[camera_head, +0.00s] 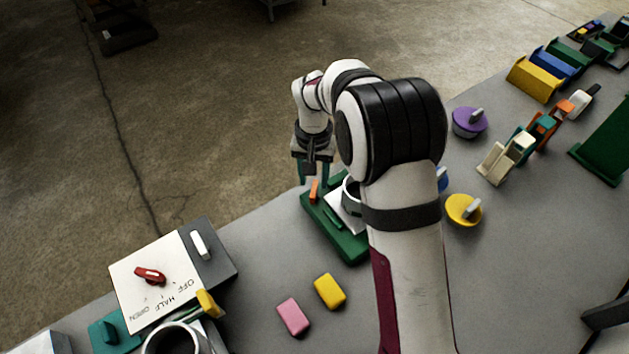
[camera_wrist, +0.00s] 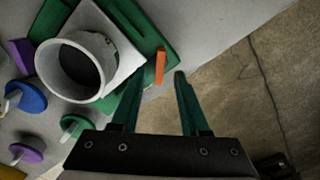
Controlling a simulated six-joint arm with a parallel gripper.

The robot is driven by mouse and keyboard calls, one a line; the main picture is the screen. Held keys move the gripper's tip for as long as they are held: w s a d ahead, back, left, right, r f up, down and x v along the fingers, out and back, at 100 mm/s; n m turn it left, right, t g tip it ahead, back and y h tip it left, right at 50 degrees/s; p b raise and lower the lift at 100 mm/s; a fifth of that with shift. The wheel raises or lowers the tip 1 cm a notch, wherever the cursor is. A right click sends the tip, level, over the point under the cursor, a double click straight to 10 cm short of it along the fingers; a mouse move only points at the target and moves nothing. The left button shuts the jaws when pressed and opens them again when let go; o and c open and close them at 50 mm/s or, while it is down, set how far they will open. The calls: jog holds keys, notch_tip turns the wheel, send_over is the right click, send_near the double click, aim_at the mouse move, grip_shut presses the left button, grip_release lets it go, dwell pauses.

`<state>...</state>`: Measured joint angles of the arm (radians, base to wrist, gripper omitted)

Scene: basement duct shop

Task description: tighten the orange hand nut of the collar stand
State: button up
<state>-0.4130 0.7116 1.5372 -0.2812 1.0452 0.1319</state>
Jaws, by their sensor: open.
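The collar stand has a green base (camera_head: 351,249) with a white plate and a pale round collar (camera_head: 350,195), partly hidden behind my arm. In the wrist view the collar (camera_wrist: 77,66) shows as an open ring on the white plate. The orange hand nut (camera_head: 314,190) stands upright at the base's far left end; in the wrist view the orange nut (camera_wrist: 160,66) is a thin bar near the base's edge. My gripper (camera_head: 313,180) is open, its green fingers pointing down above the nut. In the wrist view the gripper's fingertips (camera_wrist: 160,75) lie on either side of the nut; contact cannot be told.
A white panel (camera_head: 150,268) with a red handle is at lower left. Pink (camera_head: 293,316) and yellow (camera_head: 330,291) blocks lie in front. Purple (camera_head: 468,122) and yellow (camera_head: 463,210) knobbed discs and several clamps are to the right. The table edge runs close behind the stand.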

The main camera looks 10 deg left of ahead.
aim_at(314, 188)
jog(key=shift+f, duration=1.7)
grip_shut()
